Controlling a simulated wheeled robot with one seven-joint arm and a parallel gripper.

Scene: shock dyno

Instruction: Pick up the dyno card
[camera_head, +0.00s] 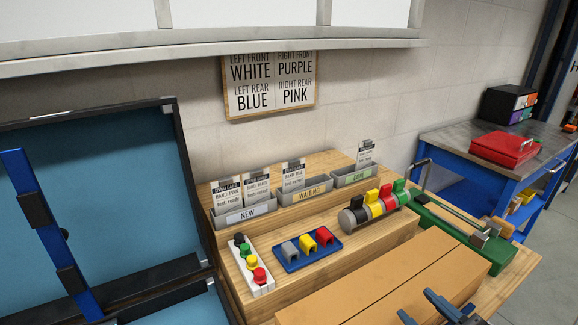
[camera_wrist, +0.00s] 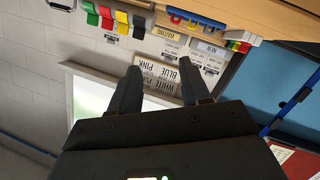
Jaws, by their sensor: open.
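Dyno cards stand upright in grey trays on the wooden bench. Two cards, a left one (camera_head: 227,194) and a right one (camera_head: 257,188), are in the tray labelled NEW (camera_head: 243,214). One card (camera_head: 293,174) is in the WAITING tray (camera_head: 305,193), and one (camera_head: 365,152) is in the DONE tray (camera_head: 354,177). Their small print is hard to read. My gripper (camera_head: 418,304) is open and empty at the lower right edge of the head view, apart from the cards. Its two fingers (camera_wrist: 160,72) also show in the wrist view, where the trays appear upside down beyond them.
In front of the trays lie a white strip of coloured pieces (camera_head: 247,268), a blue tray (camera_head: 293,262) of coloured blocks and a rack of coloured rolls (camera_head: 356,217). An orange-brown box top (camera_head: 390,285) is nearer. A blue-panelled frame (camera_head: 100,160) stands left; a sign (camera_head: 270,85) hangs behind.

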